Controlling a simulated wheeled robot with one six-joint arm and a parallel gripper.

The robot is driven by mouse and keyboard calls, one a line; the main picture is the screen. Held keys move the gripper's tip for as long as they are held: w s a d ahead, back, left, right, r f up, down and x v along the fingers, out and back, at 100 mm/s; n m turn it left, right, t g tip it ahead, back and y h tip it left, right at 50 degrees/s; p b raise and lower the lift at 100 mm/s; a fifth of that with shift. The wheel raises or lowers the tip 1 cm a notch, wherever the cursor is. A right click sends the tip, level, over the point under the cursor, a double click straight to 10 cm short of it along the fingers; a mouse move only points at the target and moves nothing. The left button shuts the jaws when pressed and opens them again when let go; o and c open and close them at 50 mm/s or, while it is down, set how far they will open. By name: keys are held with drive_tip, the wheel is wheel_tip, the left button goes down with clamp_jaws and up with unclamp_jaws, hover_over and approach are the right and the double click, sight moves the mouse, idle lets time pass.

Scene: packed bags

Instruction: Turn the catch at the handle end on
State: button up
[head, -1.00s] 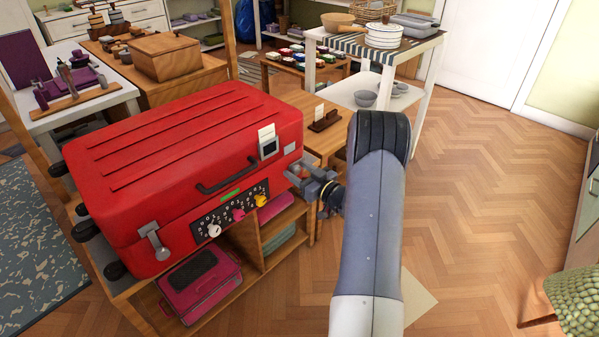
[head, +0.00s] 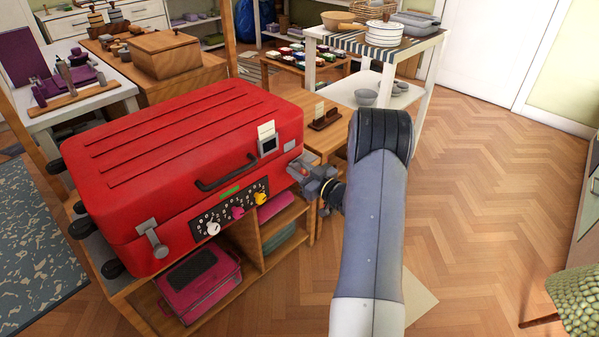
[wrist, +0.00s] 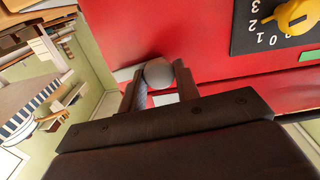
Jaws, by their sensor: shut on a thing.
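A big red case (head: 190,150) lies on a wooden shelf unit. Its dark handle (head: 225,173) is on the front face. A grey lever catch (head: 152,238) sits at the front face's left end. My gripper (head: 307,180) is at the case's right front corner. In the wrist view my gripper (wrist: 158,92) is closed around the rounded grey end of another catch (wrist: 158,72), against the red shell. The fingers and wrist hide most of this catch, so its exact angle is hard to tell.
A black panel (head: 229,212) with white, magenta and yellow knobs is on the case front, below a green strip (head: 230,191). A small wooden table (head: 322,140) stands close behind my gripper. Open wooden floor (head: 490,180) lies to the right.

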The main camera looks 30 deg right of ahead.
drive_tip(key=shift+a+f+n+b, duration=0.1)
drive_tip(key=shift+n+b, duration=4.1)
drive_tip(key=shift+n, duration=0.05)
drive_tip(key=shift+a+f+n+b, duration=0.1)
drive_tip(key=shift+n+b, duration=4.1)
drive_tip(key=shift+n, duration=0.05)
drive_tip(key=o, duration=0.9)
drive_tip(key=shift+o, duration=0.2)
drive_tip(key=shift+s, duration=0.1)
